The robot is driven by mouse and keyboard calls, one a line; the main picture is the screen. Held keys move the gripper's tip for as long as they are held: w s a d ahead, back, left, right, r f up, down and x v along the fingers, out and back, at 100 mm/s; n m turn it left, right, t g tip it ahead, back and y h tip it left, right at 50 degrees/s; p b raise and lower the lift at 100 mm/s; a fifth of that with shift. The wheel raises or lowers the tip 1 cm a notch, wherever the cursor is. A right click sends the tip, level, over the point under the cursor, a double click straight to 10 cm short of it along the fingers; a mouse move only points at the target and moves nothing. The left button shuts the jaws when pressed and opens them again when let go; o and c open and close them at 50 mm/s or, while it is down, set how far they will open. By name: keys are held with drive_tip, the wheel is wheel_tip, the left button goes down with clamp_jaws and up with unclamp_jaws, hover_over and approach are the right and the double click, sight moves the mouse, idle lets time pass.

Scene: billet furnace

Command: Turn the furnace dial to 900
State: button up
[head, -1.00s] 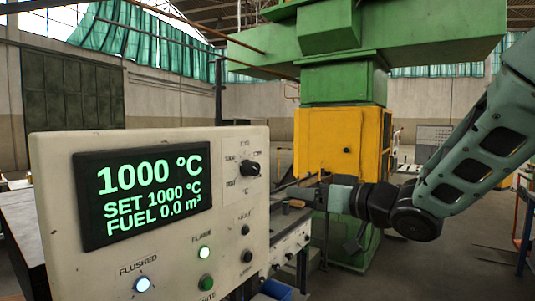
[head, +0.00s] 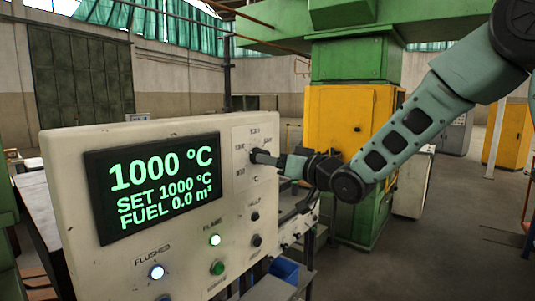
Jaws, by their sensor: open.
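The furnace panel (head: 75,165) stands at the left of the head view. Its dark screen (head: 152,188) reads 1000 °C, SET 1000 °C and FUEL 0.0 m³. The black dial (head: 251,155) is at the panel's upper right, with small labels around it that are too small to read. My gripper (head: 258,157) comes in from the right, with its tips at the dial. The tips cover part of the dial, and I cannot tell whether they touch it. My gripper is open.
Below the dial are black knobs (head: 257,240), a green button (head: 217,268), a lit flame lamp (head: 215,240) and a lit flushed lamp (head: 157,272). A blue bin (head: 285,270) sits low beside the panel. A yellow and green machine (head: 338,125) stands behind. Open floor lies at the right.

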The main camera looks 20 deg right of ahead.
sight(256, 150)
drive_tip(key=x, duration=0.3)
drive_tip(key=shift+w+p, duration=0.1)
drive_tip(key=shift+p, duration=0.3)
drive_tip(key=c, duration=1)
drive_tip(key=shift+f+b, duration=0.15)
drive_tip(key=shift+b, duration=0.25)
